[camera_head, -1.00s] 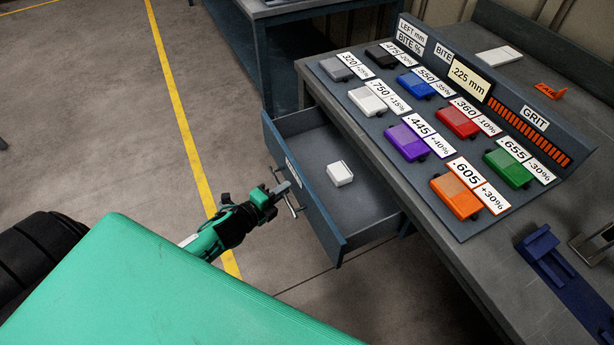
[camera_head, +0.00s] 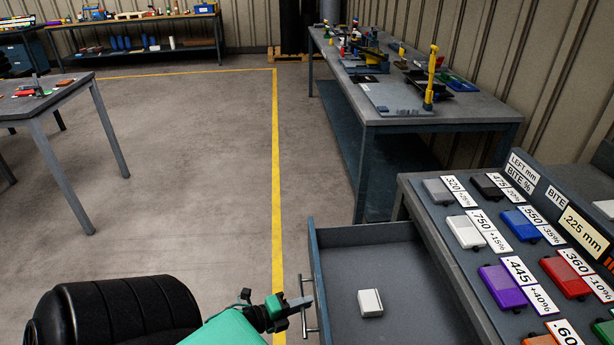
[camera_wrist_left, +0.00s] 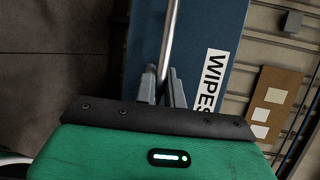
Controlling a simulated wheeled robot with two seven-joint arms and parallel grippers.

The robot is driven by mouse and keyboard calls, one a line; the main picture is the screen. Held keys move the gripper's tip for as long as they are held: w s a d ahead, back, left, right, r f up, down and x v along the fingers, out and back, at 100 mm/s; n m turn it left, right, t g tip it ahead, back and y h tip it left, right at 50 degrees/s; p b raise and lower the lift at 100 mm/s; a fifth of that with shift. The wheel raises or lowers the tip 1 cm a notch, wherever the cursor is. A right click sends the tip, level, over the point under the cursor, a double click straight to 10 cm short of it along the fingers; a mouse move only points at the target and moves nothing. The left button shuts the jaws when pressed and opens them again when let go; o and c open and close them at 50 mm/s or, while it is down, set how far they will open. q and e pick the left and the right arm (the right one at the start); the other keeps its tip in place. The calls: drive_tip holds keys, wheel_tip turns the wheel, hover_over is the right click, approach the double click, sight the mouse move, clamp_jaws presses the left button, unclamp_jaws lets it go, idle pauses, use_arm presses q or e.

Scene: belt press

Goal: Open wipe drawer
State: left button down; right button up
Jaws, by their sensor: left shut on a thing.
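The wipe drawer (camera_head: 318,262) hangs open from the bench at the lower right, with a white box (camera_head: 370,302) on its floor. Its blue-grey front shows in the left wrist view with a WIPES label (camera_wrist_left: 209,82). A metal bar handle (camera_wrist_left: 171,35) runs along that front. My left gripper (camera_head: 303,303) is at the handle, outside the drawer front. In the left wrist view my left gripper's fingers (camera_wrist_left: 161,85) close around the bar. My right gripper is not in view.
The bench's sloped panel (camera_head: 443,209) holds several coloured blocks and number labels. Another workbench (camera_head: 400,112) with tools stands behind. A table (camera_head: 50,105) stands at the left. The floor left of the drawer, with a yellow line (camera_head: 277,180), is clear.

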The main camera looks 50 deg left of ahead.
use_arm(q)
drive_tip(key=c, duration=1.5)
unclamp_jaws()
drive_tip(key=v, duration=1.3)
drive_tip(key=shift+s+b, duration=0.3)
drive_tip(key=shift+s, duration=0.1)
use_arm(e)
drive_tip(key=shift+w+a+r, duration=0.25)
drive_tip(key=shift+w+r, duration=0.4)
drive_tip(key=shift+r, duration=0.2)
use_arm(q)
drive_tip(key=shift+a, duration=0.1)
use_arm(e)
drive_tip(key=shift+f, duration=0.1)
